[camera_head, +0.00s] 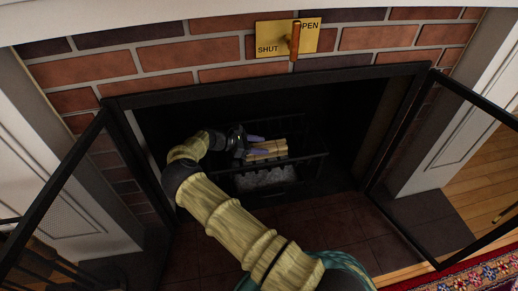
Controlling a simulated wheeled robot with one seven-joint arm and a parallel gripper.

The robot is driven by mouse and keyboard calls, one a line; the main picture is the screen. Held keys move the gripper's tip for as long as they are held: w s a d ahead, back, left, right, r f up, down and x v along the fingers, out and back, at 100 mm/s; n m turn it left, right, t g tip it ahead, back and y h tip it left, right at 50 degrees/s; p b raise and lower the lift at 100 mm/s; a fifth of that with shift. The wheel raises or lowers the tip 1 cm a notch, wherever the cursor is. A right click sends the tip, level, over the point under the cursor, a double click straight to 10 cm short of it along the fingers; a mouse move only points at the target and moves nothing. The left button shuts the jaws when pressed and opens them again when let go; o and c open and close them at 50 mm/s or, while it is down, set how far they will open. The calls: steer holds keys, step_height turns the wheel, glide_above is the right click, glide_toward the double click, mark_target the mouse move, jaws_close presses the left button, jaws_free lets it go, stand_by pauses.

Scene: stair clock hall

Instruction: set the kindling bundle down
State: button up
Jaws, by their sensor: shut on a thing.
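The kindling bundle (268,149), a small stack of pale sticks, is inside the fireplace, at the top of a dark metal grate (305,164). My gripper (255,146) reaches in from the left side of the opening. It is shut on the bundle, with its purple fingers at the left part of the sticks. Whether the bundle touches the grate bars is too small to tell. My arm hides part of the hearth and the grate's left side.
Grey ash or coals (265,179) lie under the grate. Glazed screen doors stand open at left (62,190) and right (440,165). A brass plate (270,44) marked SHUT and OPEN has a lever. A patterned rug (470,275) lies at lower right.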

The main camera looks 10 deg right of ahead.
stand_by(0.3)
steer(key=o, duration=1.1)
steer(key=shift+c, duration=0.2)
steer(key=shift+a+r+p, duration=0.4)
steer(key=shift+p, duration=0.15)
steer(key=p+v, duration=0.3)
steer(key=v, duration=0.3)
steer(key=shift+a, duration=0.25)
